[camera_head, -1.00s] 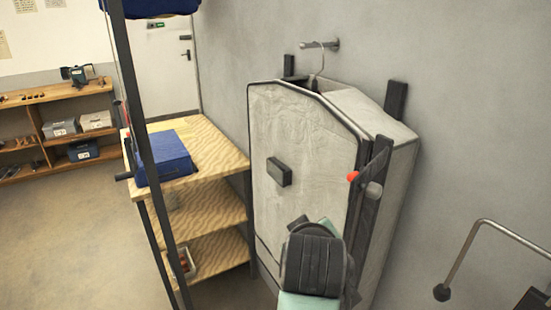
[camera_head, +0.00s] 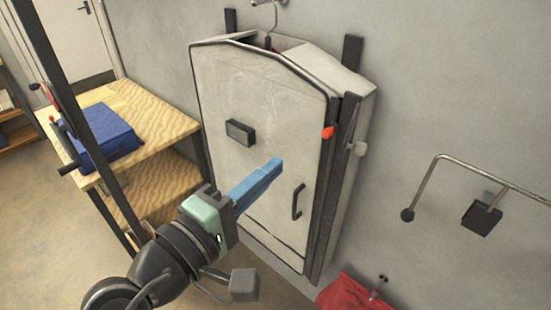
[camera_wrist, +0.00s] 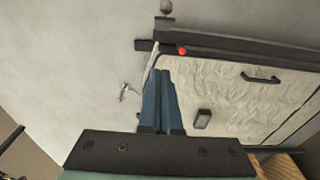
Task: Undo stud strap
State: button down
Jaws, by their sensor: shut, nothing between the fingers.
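A pale, creased-fronted wardrobe case (camera_head: 270,95) with dark edging is on the wall. On its right edge are a small red tab (camera_head: 327,133) and a grey round knob (camera_head: 358,149), on or by a dark upright strip (camera_head: 343,190). Which part is the stud strap I cannot tell for sure. The red tab (camera_wrist: 182,51) and knob (camera_wrist: 166,6) also show in the wrist view, beyond the fingertips. My gripper (camera_head: 276,166), with blue fingers, is shut and empty in front of the case, left of and below the red tab, apparently touching nothing.
The case front bears a dark block (camera_head: 240,132) and a dark handle (camera_head: 298,202). A wooden shelf unit (camera_head: 160,112) with a blue box (camera_head: 106,132) stands left, behind a dark post. At right are a metal rail (camera_head: 480,172) and a red cloth (camera_head: 355,296).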

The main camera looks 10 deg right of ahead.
aim_at(353, 149)
jog(key=w+d+p, duration=0.3)
jog(key=d+p, duration=0.1)
jog(key=d, duration=0.5)
jog(key=shift+w+d+p, duration=0.3)
jog(key=s+d+t+y+p, duration=0.1)
jog(key=s+d+n+p, duration=0.1)
jog(key=d+p, duration=0.1)
jog(key=shift+s+n+t+y, duration=0.15)
jog(key=shift+n+t+y, duration=0.15)
jog(key=shift+t+y, duration=0.1)
